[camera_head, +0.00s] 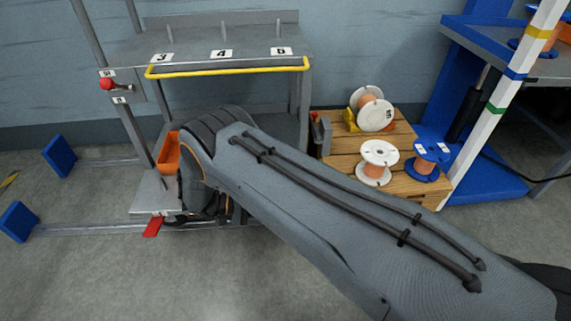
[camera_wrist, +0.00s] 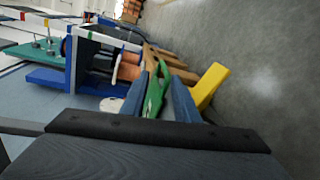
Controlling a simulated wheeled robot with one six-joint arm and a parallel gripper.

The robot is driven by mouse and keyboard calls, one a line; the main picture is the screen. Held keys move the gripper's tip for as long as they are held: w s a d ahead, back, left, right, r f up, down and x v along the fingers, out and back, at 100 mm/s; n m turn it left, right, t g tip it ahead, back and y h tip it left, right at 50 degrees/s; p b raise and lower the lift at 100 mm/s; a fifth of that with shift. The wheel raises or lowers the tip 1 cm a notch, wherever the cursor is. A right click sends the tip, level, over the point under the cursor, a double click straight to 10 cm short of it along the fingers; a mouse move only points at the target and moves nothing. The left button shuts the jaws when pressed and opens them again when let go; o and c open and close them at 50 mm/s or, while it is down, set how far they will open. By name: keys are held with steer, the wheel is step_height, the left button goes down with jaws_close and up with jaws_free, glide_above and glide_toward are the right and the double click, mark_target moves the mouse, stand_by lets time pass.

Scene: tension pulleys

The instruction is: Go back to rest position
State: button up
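My arm (camera_head: 330,210) stretches across the head view from the lower right to a dark joint in front of the grey rack. My gripper is hidden behind the arm in the head view. In the wrist view the dark end of my wrist fills the bottom. Two blue-grey finger-like parts of what looks like my gripper (camera_wrist: 162,88) rise above it, with a green piece (camera_wrist: 154,97) between them. I cannot tell whether that piece is held.
The grey rack (camera_head: 220,45) has a yellow rail (camera_head: 230,70) and an orange bin (camera_head: 168,153) beside my arm. A wooden pallet (camera_head: 345,161) carries white spools (camera_head: 379,155) and a blue spool (camera_head: 428,160). A blue post base (camera_head: 490,183) stands right. Floor is open at front left.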

steer(key=s+r+n+g+y, duration=0.15)
steer(key=s+r+y, duration=0.25)
steer(key=r, duration=0.8)
steer(key=s+r+g+y, duration=0.3)
steer(key=s+r+y, duration=0.1)
steer(key=r, duration=0.8)
steer(key=s+d+r+t+y, duration=0.1)
steer(key=s+d+r+y, duration=0.2)
steer(key=s+r+y, duration=0.45)
steer(key=s+d+r+t+y, duration=0.15)
steer(key=s+r, duration=0.35)
steer(key=s, duration=0.5)
steer(key=d+r+m+p, duration=0.2)
steer(key=d+r+p, duration=0.8)
steer(key=r+p, duration=0.4)
steer(key=d+r+m+h+p, duration=0.1)
steer(key=d+r+m+p, duration=0.2)
steer(key=d+r+p, duration=0.8)
step_height(320, 180, up, 4)
steer(key=p, duration=1.3)
steer(key=shift+s+m+g+p, duration=0.15)
steer(key=shift+m+g+p, duration=0.2)
steer(key=shift+g, duration=0.05)
